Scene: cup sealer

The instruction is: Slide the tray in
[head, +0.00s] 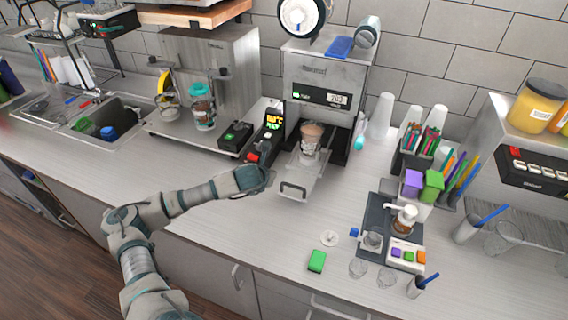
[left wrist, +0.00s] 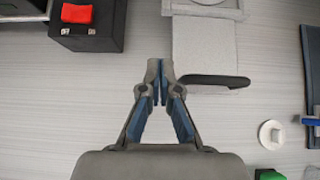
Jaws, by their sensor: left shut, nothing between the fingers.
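The cup sealer (head: 322,82) is a steel machine at the back middle of the counter. Its tray (head: 308,175) is pulled out toward the front, with a handle (head: 293,190) at its front end. A brown-filled cup (head: 311,140) sits toward the tray's rear, under the machine. My left gripper (head: 268,179) is just left of the tray. In the left wrist view my left gripper (left wrist: 160,72) is shut and empty, beside the left edge of the pale tray plate (left wrist: 205,45); the dark handle (left wrist: 215,81) is to its right. My right gripper is not in view.
A black box with a red button (head: 253,157) stands left of the tray. An espresso machine (head: 205,75) is farther left. A dark mat (head: 376,220) with a pump bottle is on the right; a green block (head: 316,261) lies near the front edge. Counter in front of the tray is clear.

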